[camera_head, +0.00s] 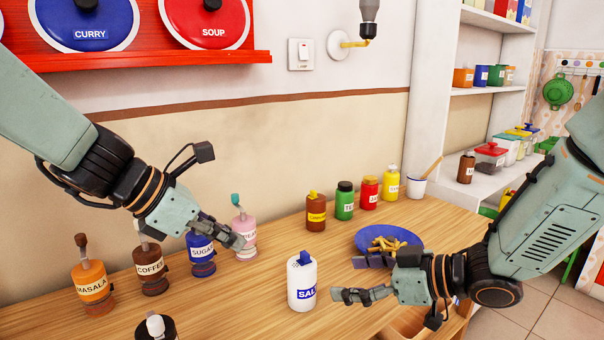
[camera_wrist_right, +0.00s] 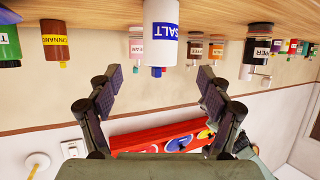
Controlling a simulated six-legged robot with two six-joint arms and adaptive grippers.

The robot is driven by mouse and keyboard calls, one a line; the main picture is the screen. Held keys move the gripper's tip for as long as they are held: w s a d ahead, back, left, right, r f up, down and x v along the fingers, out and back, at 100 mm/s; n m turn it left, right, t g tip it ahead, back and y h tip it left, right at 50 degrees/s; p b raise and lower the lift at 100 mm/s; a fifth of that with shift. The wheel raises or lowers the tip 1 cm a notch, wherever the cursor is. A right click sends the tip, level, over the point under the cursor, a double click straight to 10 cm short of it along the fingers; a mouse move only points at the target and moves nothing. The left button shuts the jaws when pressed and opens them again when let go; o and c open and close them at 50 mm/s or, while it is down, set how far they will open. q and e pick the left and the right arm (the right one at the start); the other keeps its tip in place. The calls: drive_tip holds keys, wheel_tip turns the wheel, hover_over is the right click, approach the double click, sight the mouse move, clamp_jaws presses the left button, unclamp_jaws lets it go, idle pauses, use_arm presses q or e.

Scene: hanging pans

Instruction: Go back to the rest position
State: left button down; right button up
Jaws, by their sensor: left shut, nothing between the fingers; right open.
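My left gripper (camera_head: 238,241) is shut and empty, over the counter beside the blue sugar jar (camera_head: 201,254) and the pink jar (camera_head: 245,238). My right gripper (camera_head: 346,279) is open, its fingers pointing left towards the white salt bottle (camera_head: 302,284) with its blue cap. In the right wrist view, the salt bottle (camera_wrist_right: 161,35) shows upside down, just beyond the gap between the open fingertips of the right gripper (camera_wrist_right: 160,76). The bottle stands upright on the counter, and nothing is between those fingers.
The wooden counter (camera_head: 250,310) also holds a masala jar (camera_head: 92,288), a coffee jar (camera_head: 150,268), a blue plate of fries (camera_head: 364,238) and several spice bottles at the back. A red shelf (camera_head: 150,62) with curry and soup lids is above left. White shelves (camera_head: 435,120) stand right.

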sight(315, 277)
drive_tip(key=shift+s+d+r, duration=0.1)
drive_tip(key=shift+s+d, duration=0.1)
drive_tip(key=shift+d, duration=0.1)
drive_tip(key=shift+a, duration=0.1)
drive_tip(key=x, duration=1.2)
idle(0.3)
